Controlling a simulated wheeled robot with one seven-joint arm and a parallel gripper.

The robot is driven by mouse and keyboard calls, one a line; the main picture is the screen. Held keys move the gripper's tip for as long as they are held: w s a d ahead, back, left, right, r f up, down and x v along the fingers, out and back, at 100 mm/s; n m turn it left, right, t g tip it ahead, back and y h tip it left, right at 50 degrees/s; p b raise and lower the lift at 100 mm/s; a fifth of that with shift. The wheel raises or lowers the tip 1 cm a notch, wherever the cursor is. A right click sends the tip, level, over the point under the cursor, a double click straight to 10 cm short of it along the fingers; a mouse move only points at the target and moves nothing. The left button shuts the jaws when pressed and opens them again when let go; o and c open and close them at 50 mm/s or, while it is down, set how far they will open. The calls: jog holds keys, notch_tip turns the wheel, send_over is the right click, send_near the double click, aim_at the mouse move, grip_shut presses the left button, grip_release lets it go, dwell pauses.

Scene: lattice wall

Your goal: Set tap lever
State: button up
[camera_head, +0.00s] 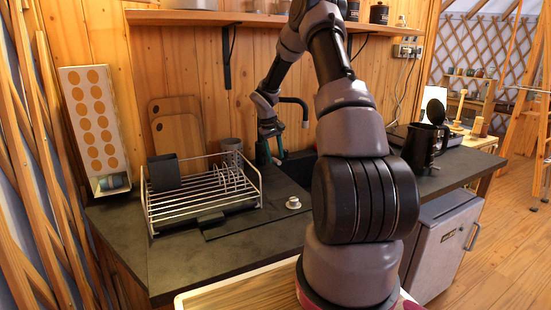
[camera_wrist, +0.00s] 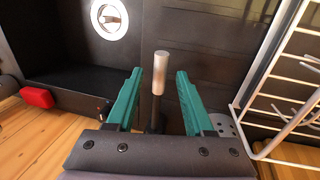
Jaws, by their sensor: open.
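The tap lever (camera_wrist: 160,70) is a short silver cylinder on a dark stem, upright in the wrist view. My gripper (camera_wrist: 159,82) has teal fingers, spread open on the left and right of the lever. A visible gap separates each finger from the lever. In the head view my gripper (camera_head: 271,150) is low over the counter behind the sink, by the black tap (camera_head: 299,103), whose bent spout shows to its right. The lever cannot be made out in the head view.
A white wire dish rack (camera_head: 205,195) stands left of my gripper, close on the right in the wrist view (camera_wrist: 275,105). The dark sink (camera_head: 300,170) lies to the right. A red block (camera_wrist: 37,97) shows at left. A shelf (camera_head: 230,19) runs above.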

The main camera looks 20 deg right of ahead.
jog(key=shift+d+f, duration=0.1)
jog(key=shift+f, duration=0.6)
grip_shut()
dwell(1.0)
